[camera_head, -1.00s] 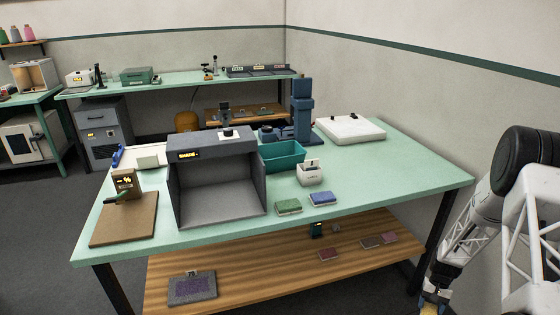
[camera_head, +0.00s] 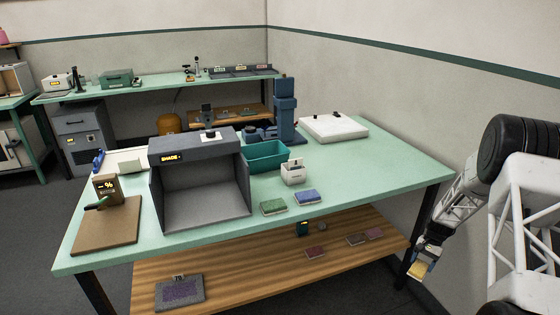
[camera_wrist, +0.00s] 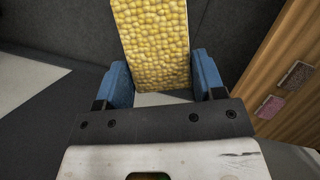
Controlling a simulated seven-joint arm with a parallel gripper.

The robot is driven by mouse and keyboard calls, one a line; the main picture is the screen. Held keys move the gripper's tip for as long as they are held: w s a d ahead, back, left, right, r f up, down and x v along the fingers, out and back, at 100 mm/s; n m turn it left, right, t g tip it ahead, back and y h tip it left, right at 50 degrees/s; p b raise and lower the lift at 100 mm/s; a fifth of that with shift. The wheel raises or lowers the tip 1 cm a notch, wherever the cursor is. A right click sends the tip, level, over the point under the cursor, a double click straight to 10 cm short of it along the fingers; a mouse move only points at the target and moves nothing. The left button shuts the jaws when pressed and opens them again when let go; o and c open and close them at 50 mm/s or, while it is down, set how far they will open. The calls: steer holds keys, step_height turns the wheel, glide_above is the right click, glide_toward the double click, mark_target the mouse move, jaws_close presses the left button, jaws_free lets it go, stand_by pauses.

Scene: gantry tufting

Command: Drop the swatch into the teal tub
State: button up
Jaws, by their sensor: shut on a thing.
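The yellow, bumpy swatch (camera_wrist: 152,45) is held between the blue fingers of my gripper (camera_wrist: 163,78) in the wrist view. My gripper is shut on it, and the swatch sticks out well past the fingertips. In the head view my gripper (camera_head: 424,259) hangs beyond the right end of the mint-topped table, below its top, with the swatch (camera_head: 419,269) at its lower end. The teal tub (camera_head: 267,167) stands on the table behind its middle, well to the left of my gripper. Its inside looks empty from here, though the bottom is only partly visible.
A grey shade box (camera_head: 205,208) stands left of the tub and a white card holder (camera_head: 293,175) right of it. Green (camera_head: 273,208) and blue (camera_head: 306,197) swatches lie in front. The table's right part is clear. A wooden shelf (camera_head: 240,265) runs below the tabletop.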

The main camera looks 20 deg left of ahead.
steer(key=w+a+r+m+t+y, duration=0.1)
steer(key=w+r+m, duration=0.4)
steer(key=w+r, duration=0.6)
steer(key=w+a+r+m+t+y, duration=0.15)
steer(key=w+r+m, duration=0.5)
steer(key=r, duration=0.95)
steer(key=w+a+r+m+t, duration=0.2)
steer(key=w+a+r, duration=0.3)
steer(key=a+r, duration=0.4)
steer(key=s+a+r, duration=0.1)
steer(key=a+r, duration=0.2)
steer(key=a, duration=1.1)
steer(key=s+a+r, duration=0.1)
steer(key=a+r, duration=0.2)
steer(key=a, duration=1)
steer(key=s+a, duration=0.4)
steer(key=a, duration=0.6)
steer(key=s+a+r, duration=0.1)
steer(key=s+a, duration=0.3)
steer(key=a, duration=0.6)
steer(key=s+a, duration=0.3)
steer(key=a, duration=0.7)
steer(key=shift+s+a+r, duration=0.2)
steer(key=shift+s+a, duration=0.05)
steer(key=shift+s, duration=0.15)
steer(key=shift+f, duration=0.1)
